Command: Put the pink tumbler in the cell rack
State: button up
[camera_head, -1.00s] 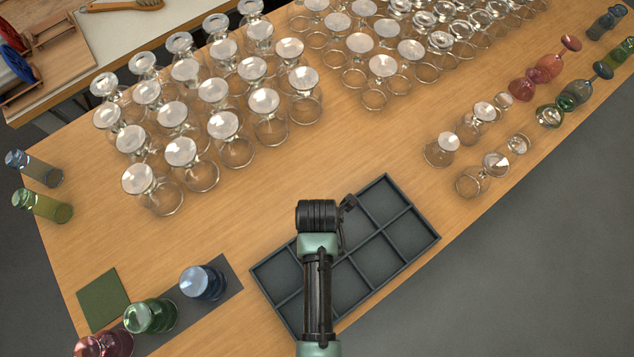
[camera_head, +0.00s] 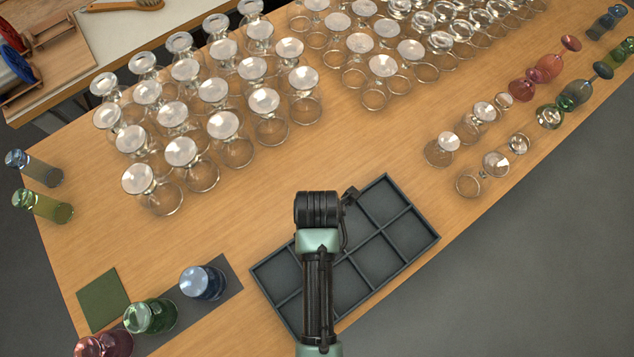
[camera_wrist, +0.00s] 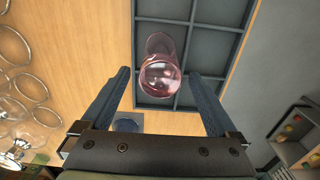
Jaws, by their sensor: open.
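The pink tumbler (camera_wrist: 160,75) shows in the wrist view between the tips of my gripper (camera_wrist: 159,72), with a gap to each finger. My gripper is open. The tumbler appears over or in a cell of the dark grey cell rack (camera_wrist: 188,20); whether it rests on the cell floor I cannot tell. In the head view the cell rack (camera_head: 411,206) lies at the table's front edge. My arm covers part of the rack there and hides the tumbler and my fingers.
A blue tumbler (camera_head: 203,283), a green one (camera_head: 150,316) and a reddish-pink one (camera_head: 103,345) stand on a dark strip at lower left. Many clear glasses (camera_head: 225,125) fill the back. Coloured glasses (camera_head: 548,68) stand at right.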

notch_tip(320, 180, up, 7)
jog(key=shift+r, duration=0.2)
jog(key=w+r+m+t, duration=0.7)
jog(key=w+r+t, duration=0.1)
jog(key=w+r, duration=0.8)
jog(key=w+r+m+t, duration=0.3)
jog(key=r, duration=0.5)
jog(key=w+r+m+t, duration=0.3)
jog(key=r, duration=0.5)
notch_tip(320, 180, up, 16)
jog(key=s+m+t, duration=0.1)
jog(key=m+t, duration=0.4)
jog(key=s+r+m+t, duration=0.3)
jog(key=s+r+t, duration=0.1)
jog(key=r, duration=0.5)
jog(key=s+r+m+t, duration=0.4)
jog(key=s+r, duration=0.3)
jog(key=r, duration=0.3)
jog(key=shift+s+r, duration=0.15)
jog(key=shift+s, duration=0.1)
jog(key=shift+d, duration=0.1)
